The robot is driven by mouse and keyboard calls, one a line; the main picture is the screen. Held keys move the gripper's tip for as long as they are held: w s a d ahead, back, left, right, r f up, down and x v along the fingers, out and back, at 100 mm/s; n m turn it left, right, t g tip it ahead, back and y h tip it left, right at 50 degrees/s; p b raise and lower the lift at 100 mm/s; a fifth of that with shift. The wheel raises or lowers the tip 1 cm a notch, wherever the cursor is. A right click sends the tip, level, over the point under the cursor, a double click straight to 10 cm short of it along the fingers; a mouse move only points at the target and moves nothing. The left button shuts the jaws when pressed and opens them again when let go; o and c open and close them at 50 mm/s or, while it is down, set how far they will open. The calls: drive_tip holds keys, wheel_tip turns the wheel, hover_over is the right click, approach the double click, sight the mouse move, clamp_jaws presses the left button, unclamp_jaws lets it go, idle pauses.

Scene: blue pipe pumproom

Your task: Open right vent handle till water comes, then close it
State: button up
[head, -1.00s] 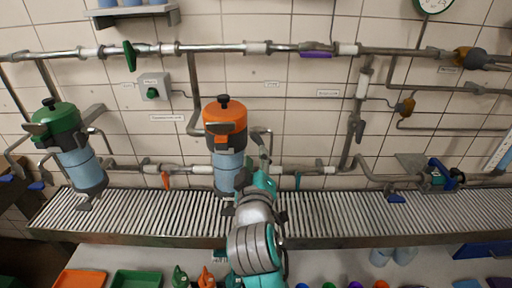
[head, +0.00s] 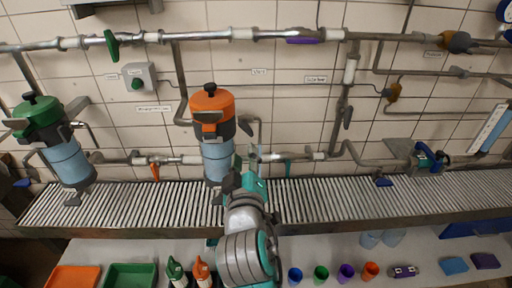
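The orange-topped canister (head: 213,115) with a blue-grey lower body hangs on the wall pipes at centre. The green-topped canister (head: 47,130) hangs at the left. Small pipework with a bent grey end (head: 249,123) stands beside that canister; I cannot tell which part is the right vent handle. My gripper (head: 243,182) is at the foot of the orange canister, over the slatted conveyor. Its fingers are dark and small, and their opening is unclear. No water is visible.
The slatted roller conveyor (head: 340,200) runs across below the pipes. Lower-pipe handles are orange (head: 154,171) and teal (head: 288,168); the upper pipe has green (head: 111,45) and purple (head: 303,40) ones. The front table (head: 330,250) carries several coloured cups, trays and bottles.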

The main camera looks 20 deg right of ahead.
sight(246, 132)
idle(0.4)
drive_tip(key=x, duration=1.2)
drive_tip(key=shift+d+f, duration=0.25)
drive_tip(key=shift+f, duration=0.05)
clamp_jaws()
